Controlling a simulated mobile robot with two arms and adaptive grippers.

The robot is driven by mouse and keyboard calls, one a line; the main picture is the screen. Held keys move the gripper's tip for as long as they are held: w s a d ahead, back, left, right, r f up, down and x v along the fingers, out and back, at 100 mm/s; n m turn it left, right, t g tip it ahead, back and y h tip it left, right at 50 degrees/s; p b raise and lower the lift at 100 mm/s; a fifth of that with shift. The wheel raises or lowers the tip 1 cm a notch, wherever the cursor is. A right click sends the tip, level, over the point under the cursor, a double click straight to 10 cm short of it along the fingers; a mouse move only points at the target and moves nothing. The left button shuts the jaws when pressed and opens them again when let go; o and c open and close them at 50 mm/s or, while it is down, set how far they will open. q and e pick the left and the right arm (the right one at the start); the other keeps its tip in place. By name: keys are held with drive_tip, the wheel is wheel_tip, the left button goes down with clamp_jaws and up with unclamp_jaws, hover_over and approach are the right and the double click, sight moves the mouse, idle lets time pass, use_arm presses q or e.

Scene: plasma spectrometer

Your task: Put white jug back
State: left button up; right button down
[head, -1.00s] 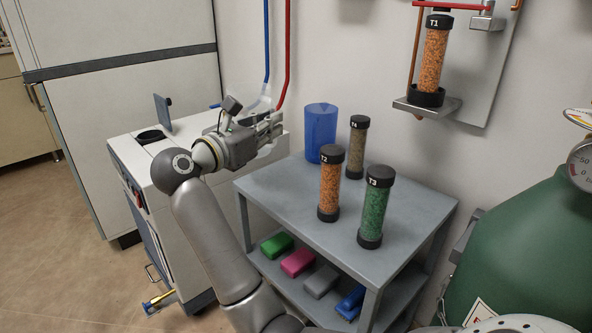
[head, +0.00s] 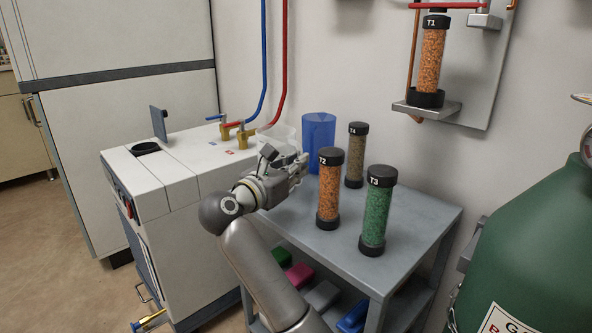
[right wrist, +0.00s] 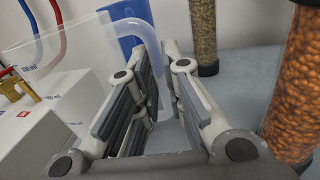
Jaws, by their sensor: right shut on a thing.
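The white jug (right wrist: 75,55) is translucent with volume marks; its curved handle runs between my right gripper's fingers in the right wrist view. My right gripper (right wrist: 160,90) is shut on this handle. In the head view the jug (head: 272,138) shows faintly behind my right gripper (head: 300,167), upright, by the left end of the grey cart's top (head: 345,236). I cannot tell whether its base touches the cart. The gripper hides part of it. A blue jug (head: 318,135) stands on the cart just right of it. My left gripper is not in view.
Tubes T2 (head: 330,190), T3 (head: 377,212) and T4 (head: 356,158) stand on the cart right of the gripper. The white machine (head: 190,165) with brass taps (head: 243,138) stands left. Tube T1 (head: 431,55) is on the wall. The cart's front right is clear.

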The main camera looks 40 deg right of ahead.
drive_tip(key=c, duration=1.5)
unclamp_jaws()
